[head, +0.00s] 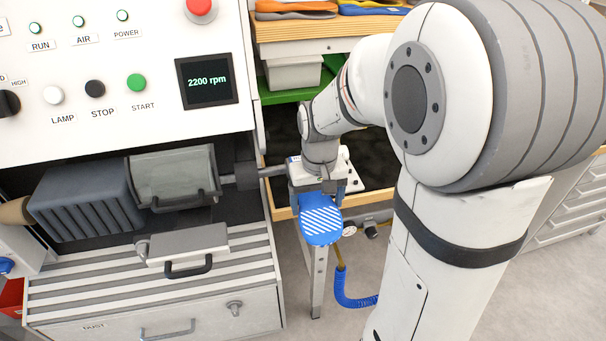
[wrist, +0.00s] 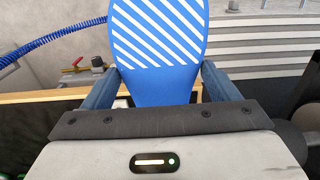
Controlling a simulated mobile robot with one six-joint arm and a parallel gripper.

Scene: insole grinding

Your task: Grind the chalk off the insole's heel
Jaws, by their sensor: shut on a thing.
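My gripper (head: 321,189) is shut on the blue insole (head: 320,227), with a finger on each side of it. The insole's free end bears white diagonal chalk stripes and points toward the head camera. In the wrist view the insole (wrist: 160,85) stands up between the two fingers (wrist: 158,88), striped at its far end and plain blue near the jaws. The grinding machine (head: 110,190) is to the left of the gripper, with a shaft and a dark grey drum (head: 246,175) close to the gripper. The insole is apart from the drum. The display (head: 208,79) reads 2200 rpm.
The machine's panel carries the START (head: 136,83) and STOP (head: 95,88) buttons and a red knob (head: 201,7). A clear guard (head: 174,177) and a handled grey plate (head: 188,247) sit on the machine. A blue coiled hose (head: 352,297) hangs below the insole. Insoles (head: 295,8) lie on the shelf behind.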

